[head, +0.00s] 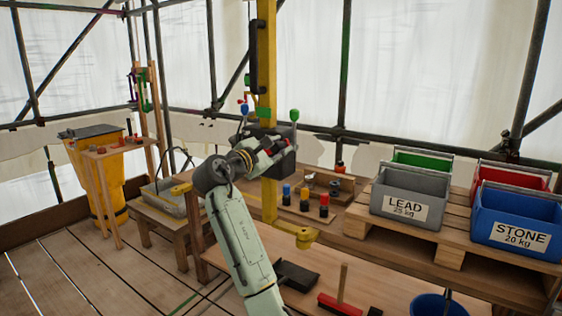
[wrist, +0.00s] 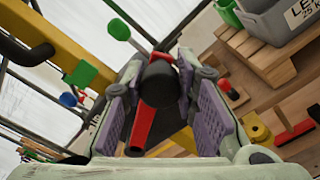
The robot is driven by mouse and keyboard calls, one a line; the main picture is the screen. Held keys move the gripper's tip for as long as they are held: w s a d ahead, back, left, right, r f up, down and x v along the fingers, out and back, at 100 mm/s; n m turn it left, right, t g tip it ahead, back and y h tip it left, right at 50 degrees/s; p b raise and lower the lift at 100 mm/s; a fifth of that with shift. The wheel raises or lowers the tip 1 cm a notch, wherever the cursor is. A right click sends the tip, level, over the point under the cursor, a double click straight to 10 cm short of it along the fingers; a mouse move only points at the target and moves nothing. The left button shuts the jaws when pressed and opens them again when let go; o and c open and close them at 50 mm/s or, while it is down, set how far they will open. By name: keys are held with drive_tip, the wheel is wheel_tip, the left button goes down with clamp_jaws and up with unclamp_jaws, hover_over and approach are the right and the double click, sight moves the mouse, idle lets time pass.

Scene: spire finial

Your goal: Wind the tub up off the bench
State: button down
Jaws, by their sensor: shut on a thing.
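A grey tub (head: 170,198) with a dark curved line above it sits on a low wooden bench (head: 150,213) left of my arm. A dark box (head: 286,158) is on the yellow post (head: 268,90), partly hidden behind my gripper (head: 270,148). In the wrist view, my gripper (wrist: 160,85) has its pads on both sides of a dark round handle (wrist: 158,84), shut on it. A red bar (wrist: 141,125) shows beside the handle. Levers with a green knob (head: 294,115) and a blue knob (head: 246,108) stand near the box.
A grey LEAD tub (head: 398,208) and a blue STONE tub (head: 500,218) stand on pallets at right, with green (head: 415,161) and red (head: 505,175) tubs behind. A yellow bin (head: 98,175) stands at left. A brush (head: 340,302) lies on the boards in front.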

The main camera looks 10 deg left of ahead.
drive_tip(key=shift+w+a+r+n, duration=0.15)
drive_tip(key=shift+a+r+n, duration=0.3)
drive_tip(key=shift+r+n, duration=0.2)
drive_tip(key=shift+w+a+r+n, duration=0.15)
drive_tip(key=shift+a+r+n, duration=0.35)
drive_tip(key=shift+r, duration=0.25)
drive_tip(key=c, duration=1.3)
unclamp_jaws()
drive_tip(key=v, duration=1.2)
